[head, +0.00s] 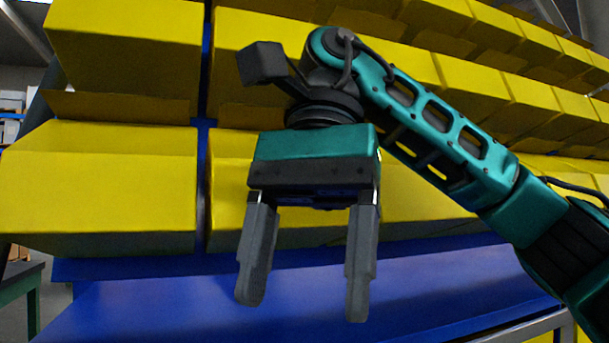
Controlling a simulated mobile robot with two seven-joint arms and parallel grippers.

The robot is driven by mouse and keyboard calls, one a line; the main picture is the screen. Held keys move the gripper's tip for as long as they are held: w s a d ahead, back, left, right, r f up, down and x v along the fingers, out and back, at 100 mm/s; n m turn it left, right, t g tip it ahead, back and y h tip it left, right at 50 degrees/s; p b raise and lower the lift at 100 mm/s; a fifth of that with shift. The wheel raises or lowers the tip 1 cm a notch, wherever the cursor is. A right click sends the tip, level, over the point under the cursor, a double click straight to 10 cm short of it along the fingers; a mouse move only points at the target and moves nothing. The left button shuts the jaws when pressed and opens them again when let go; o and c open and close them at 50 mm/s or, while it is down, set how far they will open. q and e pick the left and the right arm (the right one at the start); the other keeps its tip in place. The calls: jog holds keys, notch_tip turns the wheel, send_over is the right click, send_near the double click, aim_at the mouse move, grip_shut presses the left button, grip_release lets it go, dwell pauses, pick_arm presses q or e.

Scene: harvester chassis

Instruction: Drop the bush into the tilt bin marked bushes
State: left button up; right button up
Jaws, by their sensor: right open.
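My right gripper (304,302) hangs in the middle of the head view with its two grey fingers pointing down. The fingers are apart and nothing is between them. It is in front of the lower yellow bins and above a blue surface. Yellow tilt bins, such as the lower left one (100,190), stand in rows on a blue rack. No marking for bushes is legible on any bin. No bush is visible in this view. My left gripper is not in view.
A flat blue shelf (180,310) lies below the bins and is bare where it shows. Blue uprights separate the bins. A dark green table (25,280) stands at the lower left. My right arm crosses in front of the right-hand bins.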

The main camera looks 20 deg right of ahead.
notch_tip(320, 180, up, 6)
jog(key=shift+r, duration=0.25)
dwell(0.4)
dwell(0.9)
